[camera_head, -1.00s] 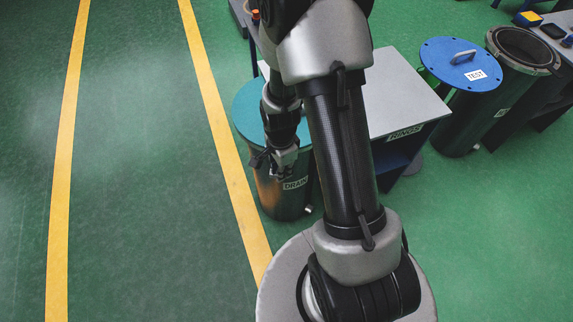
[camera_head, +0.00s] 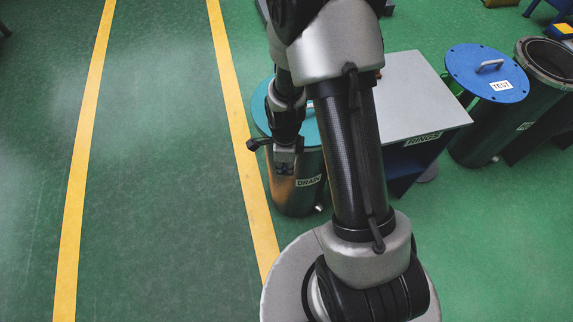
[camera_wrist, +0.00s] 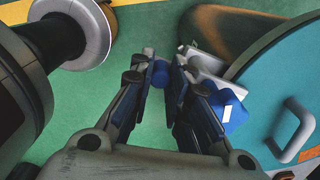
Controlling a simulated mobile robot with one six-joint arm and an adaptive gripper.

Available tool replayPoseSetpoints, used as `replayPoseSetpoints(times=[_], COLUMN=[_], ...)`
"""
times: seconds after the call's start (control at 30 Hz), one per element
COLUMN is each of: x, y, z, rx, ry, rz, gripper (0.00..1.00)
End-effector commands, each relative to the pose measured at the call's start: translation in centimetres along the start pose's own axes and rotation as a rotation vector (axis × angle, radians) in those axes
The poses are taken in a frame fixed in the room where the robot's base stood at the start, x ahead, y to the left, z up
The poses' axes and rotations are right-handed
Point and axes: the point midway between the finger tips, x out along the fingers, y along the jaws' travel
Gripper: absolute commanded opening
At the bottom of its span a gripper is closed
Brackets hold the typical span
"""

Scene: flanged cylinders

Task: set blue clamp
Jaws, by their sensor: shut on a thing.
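A blue rounded piece (camera_wrist: 160,73) is between my fingertips in the wrist view. A larger blue part (camera_wrist: 229,108) with pale grey metal (camera_wrist: 205,66) shows just right of the fingers, close to the lid's edge; it looks like the blue clamp, but I cannot tell whether both pieces are one thing. My gripper (camera_wrist: 163,68) is shut on the blue piece. In the head view my gripper (camera_head: 286,166) is in front of the DRAIN cylinder (camera_head: 291,198), below its teal lid (camera_head: 262,112). The clamp is not clear there.
The lid's grey handle (camera_wrist: 290,128) shows in the wrist view. A grey-topped RINGS table (camera_head: 418,95) stands right of the cylinder. Farther right are a TEST cylinder with a blue lid (camera_head: 470,70) and an open dark cylinder (camera_head: 548,65). The green floor at left is clear.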

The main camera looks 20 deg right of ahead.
Motion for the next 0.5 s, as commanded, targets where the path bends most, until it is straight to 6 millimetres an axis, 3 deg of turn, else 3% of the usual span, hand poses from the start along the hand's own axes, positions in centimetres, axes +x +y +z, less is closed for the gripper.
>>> replayPoseSetpoints(times=[0.3,0.33,0.5], x=[-0.02,-0.02,-0.02], y=[-0.05,-0.05,-0.04], z=[0.07,0.08,0.07], rx=[0.002,0.002,0.001], ry=[-0.001,-0.001,-0.001], rz=[-0.001,-0.001,-0.001], gripper=[0.00,0.18,0.26])
